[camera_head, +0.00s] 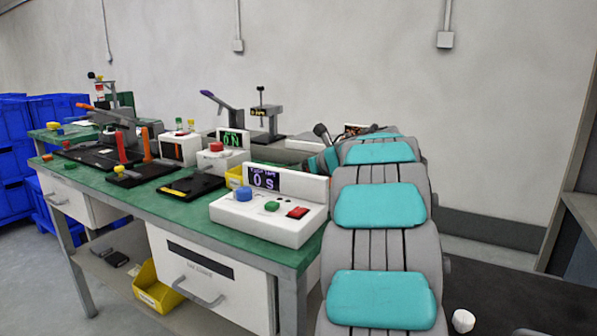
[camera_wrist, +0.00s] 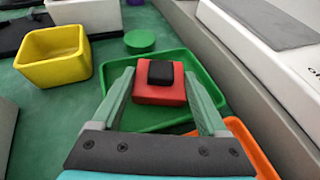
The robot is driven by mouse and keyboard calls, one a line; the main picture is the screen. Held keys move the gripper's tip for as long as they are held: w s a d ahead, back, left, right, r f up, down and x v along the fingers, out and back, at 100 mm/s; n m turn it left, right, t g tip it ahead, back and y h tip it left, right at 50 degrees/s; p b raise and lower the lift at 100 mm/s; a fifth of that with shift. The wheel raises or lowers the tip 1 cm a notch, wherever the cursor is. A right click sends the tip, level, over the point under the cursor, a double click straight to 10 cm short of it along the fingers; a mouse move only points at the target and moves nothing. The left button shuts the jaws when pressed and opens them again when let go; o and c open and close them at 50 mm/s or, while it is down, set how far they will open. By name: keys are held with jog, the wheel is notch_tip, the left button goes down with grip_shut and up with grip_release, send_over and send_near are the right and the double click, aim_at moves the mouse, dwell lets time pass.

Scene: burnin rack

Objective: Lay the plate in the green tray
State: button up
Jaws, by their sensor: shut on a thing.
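In the wrist view my gripper (camera_wrist: 160,76) is shut on a red square plate (camera_wrist: 158,96) with a black block on top. The plate sits between the two fingertips. The green tray (camera_wrist: 150,120) lies beneath, and the plate appears within its outline from above. I cannot tell whether the plate touches the tray floor or hangs above it. In the head view my arm hides the tray, the plate and most of the gripper.
An orange tray (camera_wrist: 245,135) borders the green tray on the right, and a yellow bin (camera_wrist: 52,57) stands to the left. A white box (camera_wrist: 270,50) runs along the right. A white control box (camera_head: 270,215) stands on the green bench (camera_head: 180,222).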

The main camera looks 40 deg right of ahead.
jog(key=shift+f, duration=0.2)
jog(key=shift+f, duration=0.15)
jog(key=o, duration=1.2)
jog(key=shift+o, duration=0.2)
jog(key=shift+r, duration=0.2)
jog(key=shift+s+r, duration=0.1)
jog(key=shift+s, duration=0.05)
jog(key=b+v, duration=0.1)
jog(key=v, duration=1)
jog(key=shift+s, duration=0.35)
